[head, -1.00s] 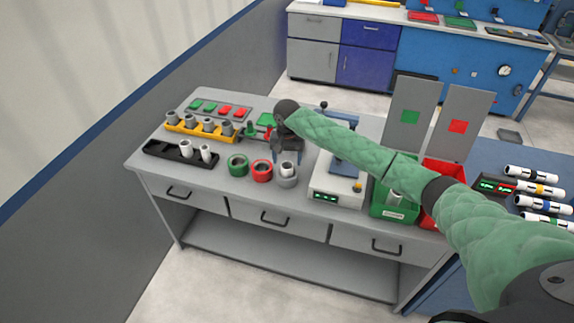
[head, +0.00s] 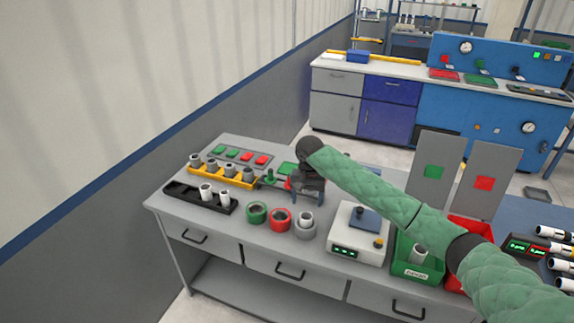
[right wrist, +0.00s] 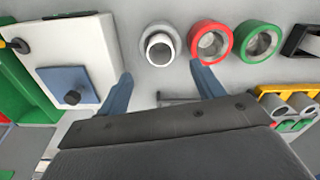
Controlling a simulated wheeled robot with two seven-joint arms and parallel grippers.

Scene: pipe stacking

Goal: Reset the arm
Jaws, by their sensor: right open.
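My right gripper (head: 308,196) is open and empty above the table, just behind the grey ring (head: 305,233) in the head view. A short light pipe (head: 306,219) stands upright in that ring. In the right wrist view the open fingers (right wrist: 161,76) point toward the grey ring (right wrist: 168,32) and its pipe (right wrist: 158,49), with nothing between them. A red ring (head: 281,219) and a green ring (head: 257,212) stand to the left in the head view. My left gripper is in neither view.
A black tray (head: 180,194) holds two white pipes, and a yellow rack (head: 236,182) holds several grey pipes. A white scale (head: 345,242) stands right of the rings. Beyond it are a green bin (head: 407,268) and a red bin (head: 452,282), with two upright panels behind.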

